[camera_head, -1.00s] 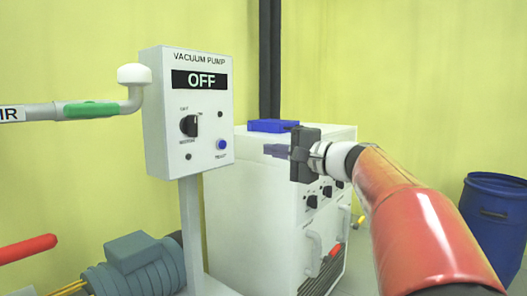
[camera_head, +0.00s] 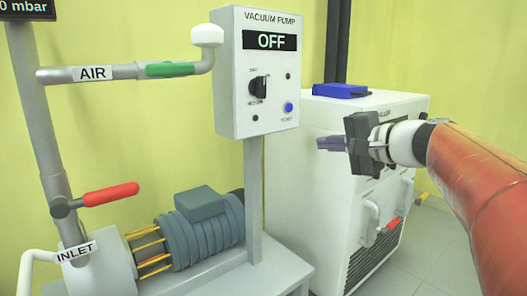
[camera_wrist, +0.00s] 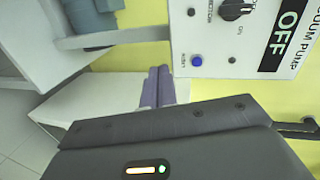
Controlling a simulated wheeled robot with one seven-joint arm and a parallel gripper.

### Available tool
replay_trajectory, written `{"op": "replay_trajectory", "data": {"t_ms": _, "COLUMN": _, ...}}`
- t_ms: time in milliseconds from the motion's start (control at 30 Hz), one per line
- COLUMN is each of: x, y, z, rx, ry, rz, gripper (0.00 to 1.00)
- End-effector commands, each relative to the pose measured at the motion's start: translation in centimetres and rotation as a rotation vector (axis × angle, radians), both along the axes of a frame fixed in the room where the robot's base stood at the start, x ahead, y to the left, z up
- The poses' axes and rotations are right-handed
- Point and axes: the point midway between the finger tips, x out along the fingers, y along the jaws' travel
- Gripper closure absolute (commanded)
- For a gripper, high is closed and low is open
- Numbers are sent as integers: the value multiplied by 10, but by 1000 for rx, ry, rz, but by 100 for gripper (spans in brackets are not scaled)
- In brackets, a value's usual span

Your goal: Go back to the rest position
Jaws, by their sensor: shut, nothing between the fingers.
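My gripper (camera_head: 332,143) is at the right of the head view, in front of the white cabinet. Its purple-grey fingers are together and hold nothing. They point left, toward the vacuum pump panel, and are apart from it. In the wrist view the closed fingers (camera_wrist: 158,88) show at the middle. The vacuum pump panel (camera_head: 229,95) reads OFF and has a black knob (camera_head: 259,88) and a blue button (camera_head: 288,107). It also shows in the wrist view (camera_wrist: 215,50), turned on its side.
The white cabinet (camera_head: 290,190) with a blue item (camera_head: 341,90) on top stands behind my gripper. At left are the pump motor (camera_head: 205,225), the AIR pipe with a green handle (camera_head: 170,69), and a red handle (camera_head: 111,194). Floor is free at lower right.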

Motion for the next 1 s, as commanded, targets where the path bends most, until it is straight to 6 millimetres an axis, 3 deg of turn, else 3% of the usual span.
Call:
{"op": "replay_trajectory", "data": {"t_ms": 33, "x": -26, "y": 18, "z": -13, "rx": -93, "ry": 43, "rz": 33, "gripper": 100}}
{"op": "replay_trajectory", "data": {"t_ms": 100, "x": -61, "y": 35, "z": -45, "rx": -248, "ry": 105, "rz": 76, "gripper": 100}}
{"op": "replay_trajectory", "data": {"t_ms": 233, "x": -129, "y": 51, "z": -106, "rx": -560, "ry": 192, "rz": 166, "gripper": 100}}
{"op": "replay_trajectory", "data": {"t_ms": 400, "x": -205, "y": 41, "z": -171, "rx": -959, "ry": 244, "rz": 274, "gripper": 100}}
{"op": "replay_trajectory", "data": {"t_ms": 500, "x": -232, "y": 29, "z": -195, "rx": -1135, "ry": 251, "rz": 320, "gripper": 100}}
{"op": "replay_trajectory", "data": {"t_ms": 700, "x": -254, "y": 15, "z": -216, "rx": -1304, "ry": 249, "rz": 362, "gripper": 100}}
{"op": "replay_trajectory", "data": {"t_ms": 1000, "x": -255, "y": 14, "z": -217, "rx": -1313, "ry": 251, "rz": 363, "gripper": 100}}
